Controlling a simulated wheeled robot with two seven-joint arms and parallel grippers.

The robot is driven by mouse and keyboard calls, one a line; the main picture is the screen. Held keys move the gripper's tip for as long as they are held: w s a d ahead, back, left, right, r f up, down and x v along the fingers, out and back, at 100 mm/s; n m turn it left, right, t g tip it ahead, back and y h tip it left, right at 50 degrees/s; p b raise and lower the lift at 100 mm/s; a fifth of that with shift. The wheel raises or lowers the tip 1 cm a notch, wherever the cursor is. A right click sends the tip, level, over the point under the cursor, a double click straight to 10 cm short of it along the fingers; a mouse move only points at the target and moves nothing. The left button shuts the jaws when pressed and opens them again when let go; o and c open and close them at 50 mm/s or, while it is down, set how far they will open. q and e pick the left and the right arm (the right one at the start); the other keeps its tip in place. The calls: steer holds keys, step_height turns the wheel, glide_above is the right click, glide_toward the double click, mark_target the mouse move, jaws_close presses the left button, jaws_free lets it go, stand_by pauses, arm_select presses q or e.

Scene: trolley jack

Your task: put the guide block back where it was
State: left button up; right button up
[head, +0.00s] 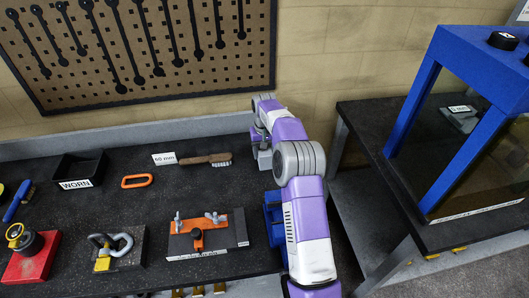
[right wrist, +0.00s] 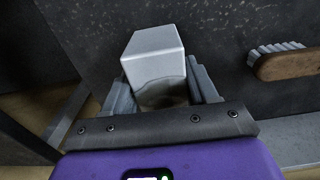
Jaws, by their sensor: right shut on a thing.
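The guide block, taken to be the pale grey metal block (right wrist: 153,57), sits between the two fingers of my right gripper (right wrist: 160,88) in the right wrist view. The fingers are shut on its sides and its far end sticks out beyond them. In the head view my right gripper (head: 263,155) is over the right end of the dark bench (head: 205,275), right of the wooden brush. The block cannot be told apart from the fingers there. Whether the block touches the bench is unclear. My left gripper is not in view.
A wooden brush (head: 207,160) lies by a "60 mm" label (head: 164,158). A blue-framed case (head: 430,115) stands right, past a gap.

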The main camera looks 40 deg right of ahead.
steer(key=shift+r, duration=0.15)
steer(key=o, duration=1.4)
steer(key=shift+f, duration=0.2)
step_height(320, 180, up, 12)
steer(key=p, duration=0.3)
steer(key=shift+r+p, duration=0.15)
steer(key=shift+p, duration=0.25)
